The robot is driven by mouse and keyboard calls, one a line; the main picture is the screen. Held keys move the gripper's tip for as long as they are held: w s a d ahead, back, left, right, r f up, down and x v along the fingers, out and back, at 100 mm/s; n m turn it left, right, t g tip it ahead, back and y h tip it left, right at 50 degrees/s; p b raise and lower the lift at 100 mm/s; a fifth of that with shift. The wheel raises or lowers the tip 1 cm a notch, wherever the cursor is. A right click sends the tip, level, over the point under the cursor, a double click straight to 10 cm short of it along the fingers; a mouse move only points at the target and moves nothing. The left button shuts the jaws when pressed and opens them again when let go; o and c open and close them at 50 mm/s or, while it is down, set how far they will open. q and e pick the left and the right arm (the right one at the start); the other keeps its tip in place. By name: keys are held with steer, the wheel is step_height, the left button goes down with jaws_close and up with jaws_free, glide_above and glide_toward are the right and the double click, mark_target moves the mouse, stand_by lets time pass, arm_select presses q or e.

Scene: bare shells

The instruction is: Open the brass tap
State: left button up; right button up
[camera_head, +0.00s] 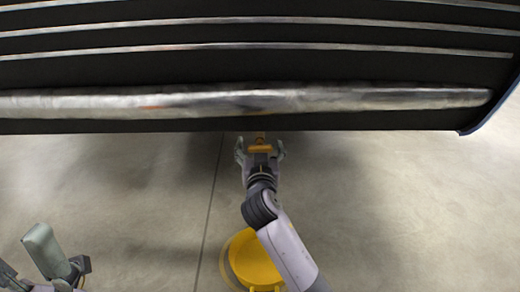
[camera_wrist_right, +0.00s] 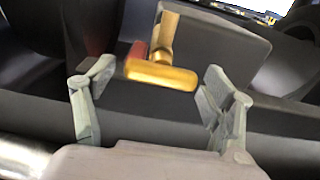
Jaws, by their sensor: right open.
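The brass tap (camera_wrist_right: 162,74) shows in the right wrist view as a short golden bar lying crosswise, with a brass stem rising behind it. A small red patch shows beside the stem. In the head view the tap (camera_head: 260,148) is a small yellow-brown piece just below the dark edge of a large shell. My right gripper (camera_head: 260,152) is open, with its fingers on either side of the tap. In the wrist view both fingers stand apart from the bar. My left gripper (camera_head: 52,258) is at the lower left, far from the tap; its jaw opening is unclear.
A large dark structure with several metal bars (camera_head: 230,102) spans the top of the head view, close above the right gripper. A yellow round thing (camera_head: 252,262) is partly hidden below my right forearm. The grey floor (camera_head: 410,210) is clear at right.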

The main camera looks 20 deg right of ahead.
steer(key=shift+w, duration=0.2)
steer(key=c, duration=1.2)
